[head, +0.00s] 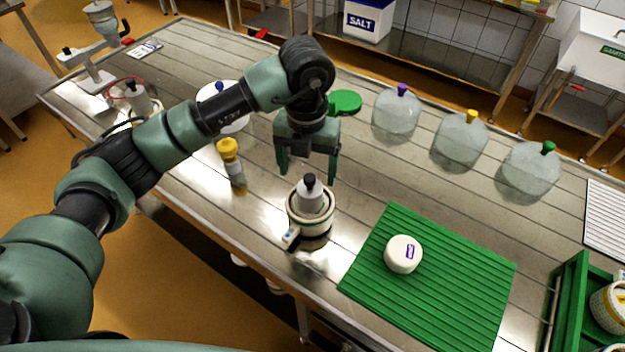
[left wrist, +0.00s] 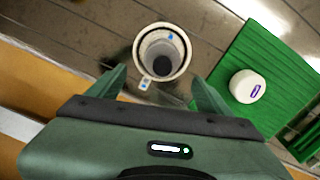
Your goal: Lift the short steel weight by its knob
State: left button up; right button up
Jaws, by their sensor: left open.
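A short steel weight (head: 309,199) with a black knob (head: 309,180) stands upright in a round pale mould (head: 311,225) on the steel table. In the left wrist view the knob (left wrist: 162,66) shows as a dark disc inside the mould's rim (left wrist: 141,52). My left gripper (head: 307,173) is open and empty, pointing down. Its fingers are spread behind and to either side of the knob in the head view; I cannot tell the exact height gap. In the left wrist view the knob lies just beyond the open fingers (left wrist: 158,86). My right gripper is not in view.
A green ribbed mat (head: 450,280) with a white cheese (head: 403,254) lies to the right. A yellow-topped bottle (head: 231,160) stands left of the mould. Three clear domes with coloured knobs (head: 459,142) stand at the back. A green crate (head: 570,300) is at far right.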

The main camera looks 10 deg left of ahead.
aim_at(308, 180)
pick_arm(q)
jog(key=w+f, duration=0.1)
jog(key=f+p, duration=0.1)
jog(key=f, duration=0.1)
jog(key=shift+w, duration=0.4)
jog(key=shift+s+f+p, duration=0.6)
jog(key=shift+s+p, duration=0.2)
jog(key=shift+p, duration=0.1)
jog(key=f, duration=0.1)
jog(key=w+f+p, duration=0.1)
jog(key=f, duration=0.1)
jog(key=shift+d+f, duration=0.15)
jog(key=shift+f, duration=0.35)
jog(key=shift+s+r, duration=0.1)
jog(key=shift+c, duration=0.3)
jog(key=c, duration=1.5)
grip_shut()
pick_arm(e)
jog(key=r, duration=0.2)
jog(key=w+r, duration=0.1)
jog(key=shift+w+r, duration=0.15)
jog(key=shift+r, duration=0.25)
